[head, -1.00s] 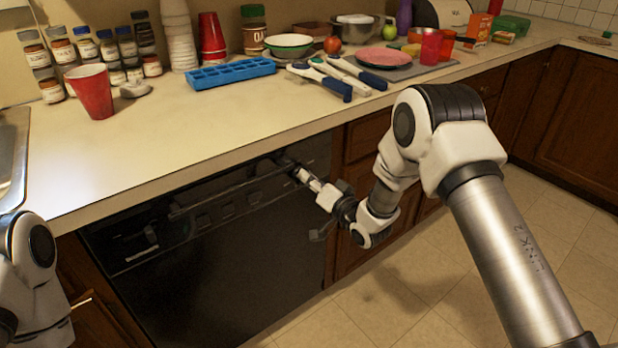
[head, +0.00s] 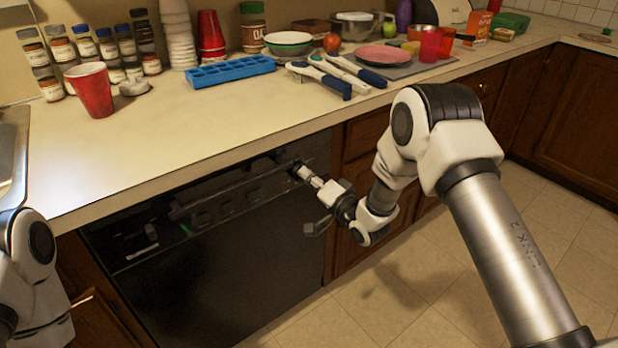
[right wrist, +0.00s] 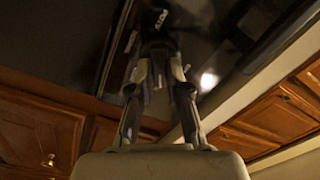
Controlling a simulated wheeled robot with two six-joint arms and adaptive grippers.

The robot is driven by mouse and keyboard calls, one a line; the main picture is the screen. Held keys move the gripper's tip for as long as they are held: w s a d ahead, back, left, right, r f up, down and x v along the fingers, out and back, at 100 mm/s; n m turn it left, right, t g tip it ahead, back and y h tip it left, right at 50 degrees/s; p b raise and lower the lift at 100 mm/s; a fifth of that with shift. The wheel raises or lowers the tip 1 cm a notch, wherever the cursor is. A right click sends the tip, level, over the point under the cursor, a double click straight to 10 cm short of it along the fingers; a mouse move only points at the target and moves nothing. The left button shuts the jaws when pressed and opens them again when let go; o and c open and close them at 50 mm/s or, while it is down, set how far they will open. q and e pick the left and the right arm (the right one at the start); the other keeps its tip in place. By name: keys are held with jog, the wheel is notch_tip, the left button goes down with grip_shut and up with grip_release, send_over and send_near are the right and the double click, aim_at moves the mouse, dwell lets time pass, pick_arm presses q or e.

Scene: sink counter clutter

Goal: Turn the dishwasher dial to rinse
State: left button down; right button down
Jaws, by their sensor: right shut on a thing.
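The black dishwasher (head: 230,265) is under the counter, its front panel dark and shiny. My right gripper (head: 299,169) is at the upper right of that panel. It also shows from behind in the right wrist view (right wrist: 158,66), its two fingers closed in on a dark dial (right wrist: 156,46) on the panel. The dial is mostly hidden by the fingers in the head view, and its markings and setting cannot be read. My left arm shows at the left edge of the head view, but its gripper is out of the picture.
The counter (head: 215,125) overhangs the dishwasher just above my right gripper. It holds a red cup (head: 92,91), a blue ice tray (head: 231,71) and utensils. Wooden cabinets (head: 375,190) stand right of the dishwasher. The tiled floor in front is clear.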

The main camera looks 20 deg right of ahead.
jog(key=c, duration=1.1)
grip_release()
jog(key=v, duration=1.2)
